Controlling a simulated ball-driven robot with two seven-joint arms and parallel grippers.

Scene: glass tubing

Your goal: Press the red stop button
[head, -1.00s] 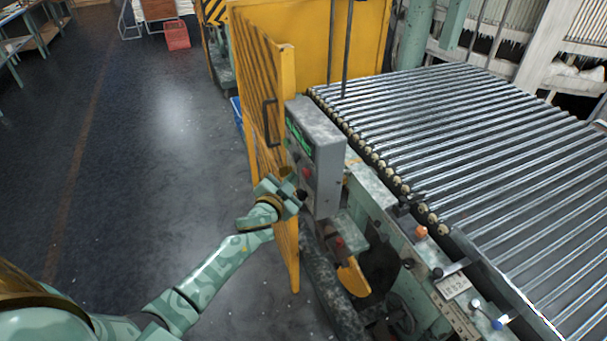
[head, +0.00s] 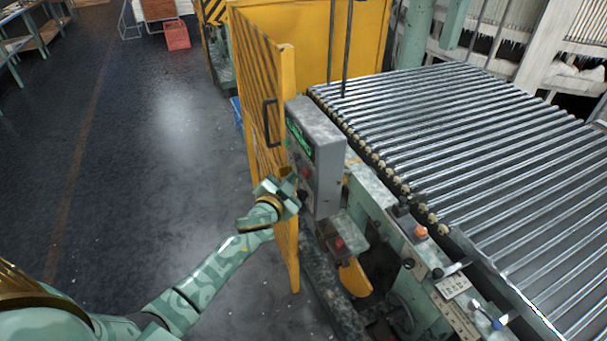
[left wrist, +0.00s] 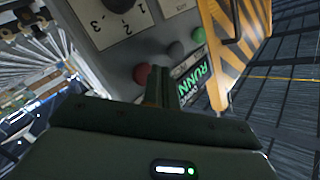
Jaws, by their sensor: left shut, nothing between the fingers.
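The red stop button (head: 307,172) is on the front of a grey control box (head: 328,150). It also shows in the left wrist view (left wrist: 141,74), just left of my fingertips. My left gripper (head: 300,192) is shut and empty, close in front of the box and a little below the button in the head view. In the left wrist view its fingers (left wrist: 160,82) point at the panel. I cannot tell whether they touch it. A grey button (left wrist: 176,48), a green button (left wrist: 198,35) and a lit green display (left wrist: 192,84) are nearby. My right gripper is out of view.
A yellow slatted guard panel (head: 262,120) stands beside the box, left of it. A roller conveyor (head: 470,140) runs behind and to the right. A numbered dial (left wrist: 118,14) is on the panel. The floor (head: 150,180) at left is clear.

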